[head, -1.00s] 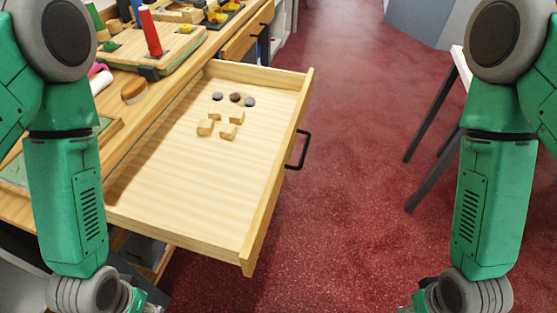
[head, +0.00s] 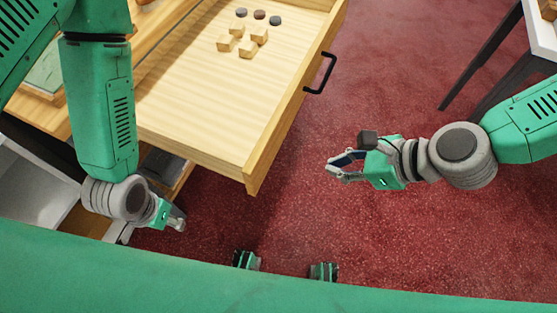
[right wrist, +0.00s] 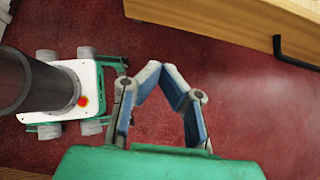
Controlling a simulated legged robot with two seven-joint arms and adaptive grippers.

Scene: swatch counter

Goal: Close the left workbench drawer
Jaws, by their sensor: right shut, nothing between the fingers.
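The wooden workbench drawer (head: 205,95) is pulled far out in the head view. Its front panel (head: 290,110) faces right and carries a black bar handle (head: 322,73). In the right wrist view the drawer (right wrist: 225,22) fills the upper right, with its handle (right wrist: 290,54) at the edge. My right gripper (head: 331,166) is over the floor, right of the drawer front and apart from it. Its fingertips meet with nothing between them in the right wrist view (right wrist: 158,70). My left gripper (head: 180,222) hangs low left of the drawer's near corner; its fingers are too small to read.
Dark discs (head: 260,15) and several small wooden blocks (head: 247,49) lie inside the drawer. The workbench top (head: 160,30) is at the left. A table with dark legs (head: 480,60) stands at upper right. Red floor (head: 400,80) between is clear.

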